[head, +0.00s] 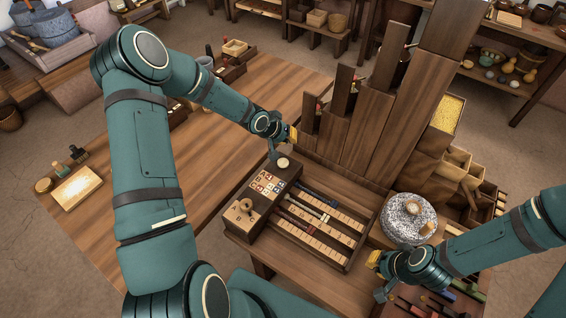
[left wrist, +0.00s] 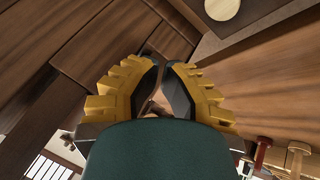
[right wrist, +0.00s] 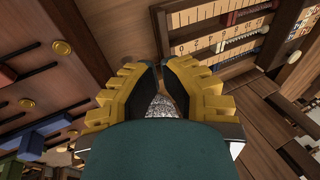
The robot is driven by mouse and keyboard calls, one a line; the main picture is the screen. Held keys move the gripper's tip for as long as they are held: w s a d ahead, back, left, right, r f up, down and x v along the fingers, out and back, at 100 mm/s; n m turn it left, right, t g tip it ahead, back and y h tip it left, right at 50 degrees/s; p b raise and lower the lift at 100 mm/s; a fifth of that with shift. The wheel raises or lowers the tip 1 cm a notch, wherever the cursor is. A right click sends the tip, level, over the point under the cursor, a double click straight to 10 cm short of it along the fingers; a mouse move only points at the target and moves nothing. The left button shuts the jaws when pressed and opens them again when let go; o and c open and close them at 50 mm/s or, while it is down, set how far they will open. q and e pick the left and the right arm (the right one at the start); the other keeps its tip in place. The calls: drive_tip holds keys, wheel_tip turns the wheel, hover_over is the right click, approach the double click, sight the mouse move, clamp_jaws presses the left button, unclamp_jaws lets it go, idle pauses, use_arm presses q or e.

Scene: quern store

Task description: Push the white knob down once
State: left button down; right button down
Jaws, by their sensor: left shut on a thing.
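The white knob (head: 283,162) is a pale round disc at the far end of the wooden control box (head: 262,222). It also shows at the top edge of the left wrist view (left wrist: 222,9). My left gripper (head: 291,135) is just beyond the knob and apart from it in the picture. Its yellow-backed fingers are close together in the left wrist view (left wrist: 162,66); whatever lies between them cannot be made out.
The box also has lettered tiles (head: 272,184) and a round dial (head: 245,207). Beside it is a panel of sliders (head: 318,222). Tall wooden columns (head: 368,125) rise close behind my left gripper. A grey stone quern (head: 402,232) stands right. The left table (head: 215,150) has clear room.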

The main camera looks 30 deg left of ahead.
use_arm(q)
drive_tip(key=b, duration=0.6)
hover_over(287, 162)
wheel_tip(287, 162, down, 7)
drive_tip(key=shift+w+f, duration=0.15)
drive_tip(key=shift+f, duration=0.5)
drive_tip(key=shift+f, duration=0.1)
idle(0.5)
drive_tip(key=shift+f+b, duration=0.3)
drive_tip(key=shift+b, duration=0.15)
drive_tip(key=shift+f+b, duration=0.65)
drive_tip(key=shift+f, duration=0.2)
idle(0.8)
drive_tip(key=shift+r, duration=0.15)
drive_tip(key=shift+r+p, duration=1)
drive_tip(key=shift+r, duration=0.15)
